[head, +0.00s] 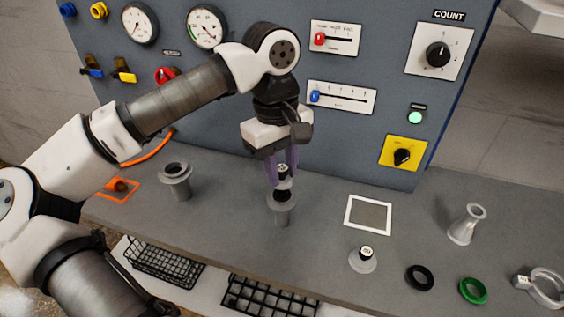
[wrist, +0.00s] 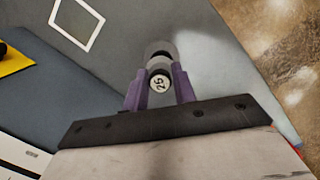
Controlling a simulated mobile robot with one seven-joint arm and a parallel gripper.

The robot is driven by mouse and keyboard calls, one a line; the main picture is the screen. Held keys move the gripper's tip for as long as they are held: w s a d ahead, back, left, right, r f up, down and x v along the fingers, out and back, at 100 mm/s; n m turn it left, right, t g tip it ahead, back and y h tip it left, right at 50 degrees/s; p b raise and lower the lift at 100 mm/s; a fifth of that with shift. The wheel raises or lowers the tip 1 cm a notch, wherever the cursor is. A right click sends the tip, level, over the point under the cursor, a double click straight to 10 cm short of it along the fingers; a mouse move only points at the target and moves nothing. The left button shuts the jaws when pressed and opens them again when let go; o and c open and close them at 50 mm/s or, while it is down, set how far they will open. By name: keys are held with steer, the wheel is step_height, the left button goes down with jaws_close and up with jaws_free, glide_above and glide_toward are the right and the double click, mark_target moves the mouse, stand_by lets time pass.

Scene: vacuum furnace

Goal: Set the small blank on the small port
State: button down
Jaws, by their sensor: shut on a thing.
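The small blank (head: 284,174) is a metal disc with a knob. In the wrist view its knob (wrist: 159,84) has a white top marked 25. My gripper (head: 284,172), with purple fingers, is shut on it and points down. The small port (head: 281,208) is a short grey flanged stub on the bench, directly below the blank. A dark ring (head: 281,192) shows between the blank and the port flange. Part of a round flange (wrist: 158,48) shows beyond the blank in the wrist view. I cannot tell whether blank and port touch.
A wider port (head: 175,178) stands to the left. A larger blank (head: 363,261) lies to the right, near a white-framed square (head: 368,215). A black ring (head: 419,277), green ring (head: 472,291), metal clamp (head: 545,287) and conical fitting (head: 466,225) lie further right. The control panel (head: 375,140) rises behind.

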steer(key=shift+f+b, duration=1)
steer(key=shift+f, duration=0.5)
steer(key=c, duration=1.1)
jaws_free()
steer(key=shift+o, duration=0.2)
step_height(320, 180, up, 14)
steer(key=w+a, duration=0.1)
steer(key=shift+w+f+b, duration=0.15)
steer(key=shift+b, duration=0.25)
